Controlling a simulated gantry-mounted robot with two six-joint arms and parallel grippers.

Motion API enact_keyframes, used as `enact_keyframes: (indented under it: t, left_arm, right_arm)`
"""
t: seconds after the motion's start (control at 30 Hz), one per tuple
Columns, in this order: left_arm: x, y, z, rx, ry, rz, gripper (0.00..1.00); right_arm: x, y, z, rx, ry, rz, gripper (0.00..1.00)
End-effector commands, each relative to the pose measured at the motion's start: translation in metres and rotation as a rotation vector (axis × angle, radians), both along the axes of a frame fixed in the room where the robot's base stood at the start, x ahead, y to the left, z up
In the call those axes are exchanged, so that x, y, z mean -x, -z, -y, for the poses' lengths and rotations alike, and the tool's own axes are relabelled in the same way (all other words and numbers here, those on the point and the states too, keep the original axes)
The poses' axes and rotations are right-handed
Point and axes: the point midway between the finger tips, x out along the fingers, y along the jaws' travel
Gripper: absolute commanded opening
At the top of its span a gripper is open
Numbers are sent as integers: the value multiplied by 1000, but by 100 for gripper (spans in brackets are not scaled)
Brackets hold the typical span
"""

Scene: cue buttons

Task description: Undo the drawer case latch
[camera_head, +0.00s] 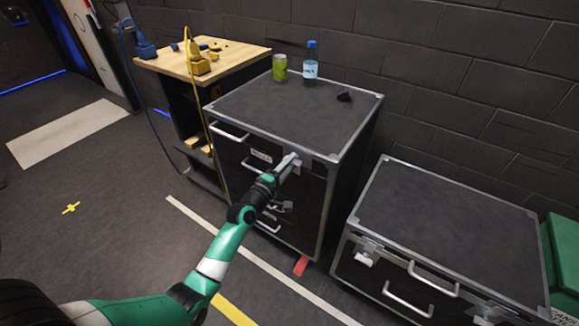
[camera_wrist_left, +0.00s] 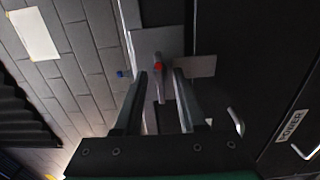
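The drawer case (camera_head: 302,112) is a black case with silver edges and several drawers with pale handles. My left gripper (camera_head: 290,161) is at the upper part of its front. In the left wrist view a latch (camera_wrist_left: 158,65) with a grey lever and red mark sits on a metal plate (camera_wrist_left: 148,44). The two fingers of my left gripper (camera_wrist_left: 160,76) are apart, one on each side of the lever in the picture. I cannot tell whether they touch it. In the head view my gripper hides most of the latch. My right gripper is not in view.
A green can (camera_head: 280,68), a water bottle (camera_head: 311,64) and a small black object (camera_head: 344,96) stand on the case top. A lower black case (camera_head: 450,215) is at the right, a wooden workbench (camera_head: 225,55) at the back left. The left floor is mostly clear.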

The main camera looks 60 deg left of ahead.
Motion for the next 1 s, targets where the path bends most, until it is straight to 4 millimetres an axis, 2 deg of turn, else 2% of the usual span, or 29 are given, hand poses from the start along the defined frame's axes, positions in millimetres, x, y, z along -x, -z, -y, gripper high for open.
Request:
enact_keyframes:
  t: [0.17, 0.3, 0.37, 0.4, 0.77, 1.0]
  left_arm:
    - [0, 0, 0, 0, 0, 0, 38]
    - [0, 0, 0, 0, 0, 0, 13]
    - [0, 0, 0, 0, 0, 0, 2]
    - [0, 0, 0, 0, 0, 0, 0]
    - [1, 0, 0, -11, 0, -7, 0]
    - [1, 0, 0, -82, 0, -47, 0]
  right_arm:
    - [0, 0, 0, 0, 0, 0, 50]
    - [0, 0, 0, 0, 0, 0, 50]
    - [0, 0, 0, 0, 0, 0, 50]
    - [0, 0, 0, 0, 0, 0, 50]
    - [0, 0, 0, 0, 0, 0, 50]
    - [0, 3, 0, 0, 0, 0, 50]
